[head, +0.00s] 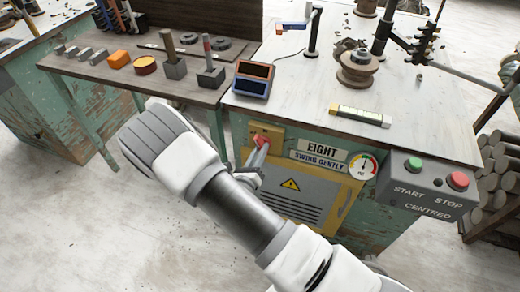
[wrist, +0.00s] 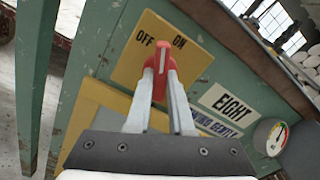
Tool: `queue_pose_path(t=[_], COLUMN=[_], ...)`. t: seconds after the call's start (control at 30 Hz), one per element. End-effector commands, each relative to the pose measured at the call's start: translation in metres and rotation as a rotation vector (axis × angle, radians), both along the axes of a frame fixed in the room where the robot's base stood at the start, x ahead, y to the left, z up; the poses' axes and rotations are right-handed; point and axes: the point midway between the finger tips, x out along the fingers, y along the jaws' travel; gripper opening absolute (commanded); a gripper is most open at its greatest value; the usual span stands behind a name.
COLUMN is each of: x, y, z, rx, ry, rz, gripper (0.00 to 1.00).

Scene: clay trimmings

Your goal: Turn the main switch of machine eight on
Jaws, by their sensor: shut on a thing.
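Machine eight is a worn green cabinet with an EIGHT sign (head: 322,149) on its front; the sign also shows in the wrist view (wrist: 231,104). Its main switch is a red handle (wrist: 162,64) with a white line, on a yellow plate (wrist: 125,62) marked OFF and ON. In the wrist view the handle's upper end lies between the two words; I cannot tell which it is set to. My gripper (wrist: 158,82) is shut on the red handle, one finger on each side. In the head view my gripper (head: 262,155) partly covers the switch (head: 261,140).
A pressure gauge (head: 363,166) and a grey START/STOP box (head: 428,186) are to the right. A side table (head: 200,97) with blocks and tools stands left. Logs (head: 500,170) are stacked at right.

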Motion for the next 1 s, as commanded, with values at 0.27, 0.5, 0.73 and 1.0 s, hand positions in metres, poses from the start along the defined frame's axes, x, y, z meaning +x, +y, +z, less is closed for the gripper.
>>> queue_pose_path(t=[0.27,0.5,0.73,1.0], x=[-0.0003,-0.0005,-0.0006,-0.0007], y=[-0.0001,0.0002,0.0004,0.0004], z=[-0.0004,-0.0004,-0.0005,-0.0005], rx=[0.227,0.371,0.448,0.475], ry=[-0.081,-0.134,-0.161,-0.171], rz=[0.000,0.000,0.000,0.000], gripper=[0.00,0.00,0.00,0.00])
